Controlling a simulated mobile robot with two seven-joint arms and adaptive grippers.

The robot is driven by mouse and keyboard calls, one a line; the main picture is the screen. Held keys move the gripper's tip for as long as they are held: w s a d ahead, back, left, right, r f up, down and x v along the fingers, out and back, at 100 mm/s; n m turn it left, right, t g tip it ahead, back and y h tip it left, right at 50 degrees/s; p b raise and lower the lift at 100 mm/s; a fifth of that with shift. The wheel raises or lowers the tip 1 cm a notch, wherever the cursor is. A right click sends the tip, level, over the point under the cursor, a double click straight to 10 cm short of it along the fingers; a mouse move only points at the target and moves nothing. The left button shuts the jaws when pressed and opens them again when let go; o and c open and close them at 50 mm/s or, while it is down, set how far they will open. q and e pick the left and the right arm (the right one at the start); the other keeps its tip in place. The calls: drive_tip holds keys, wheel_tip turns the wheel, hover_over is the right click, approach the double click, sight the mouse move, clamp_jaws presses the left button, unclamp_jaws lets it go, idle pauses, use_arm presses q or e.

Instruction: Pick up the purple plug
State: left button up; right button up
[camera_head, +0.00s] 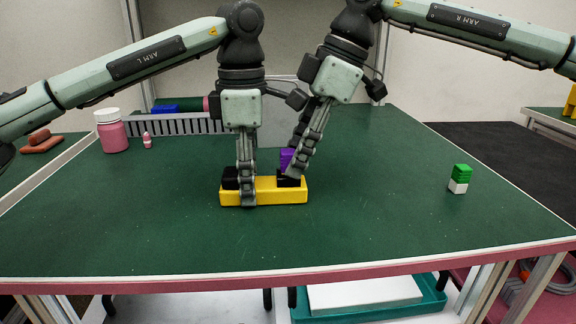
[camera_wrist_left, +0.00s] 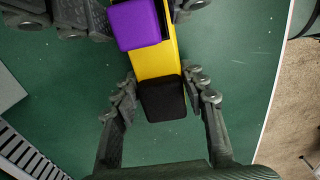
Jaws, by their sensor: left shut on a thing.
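The purple plug (camera_head: 287,158) stands at the right end of a yellow block (camera_head: 267,190), beside a black part. It also shows in the left wrist view (camera_wrist_left: 136,24). My left gripper (camera_head: 246,198) is shut on the yellow block near its left black block (camera_head: 230,178); its fingers flank the block in the left wrist view. My right gripper (camera_head: 292,172) is down at the purple plug and partly covers it. In the left wrist view its fingers lie on either side of the plug, but I cannot tell whether they grip it.
A green and white block (camera_head: 460,178) stands at the right. A pink jar (camera_head: 112,132) and a small pink bottle (camera_head: 147,141) stand at the back left, near a grey slotted rack (camera_head: 190,124). The front of the green table (camera_head: 130,235) is clear.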

clamp_jaws()
drive_tip(key=shift+r, duration=0.1)
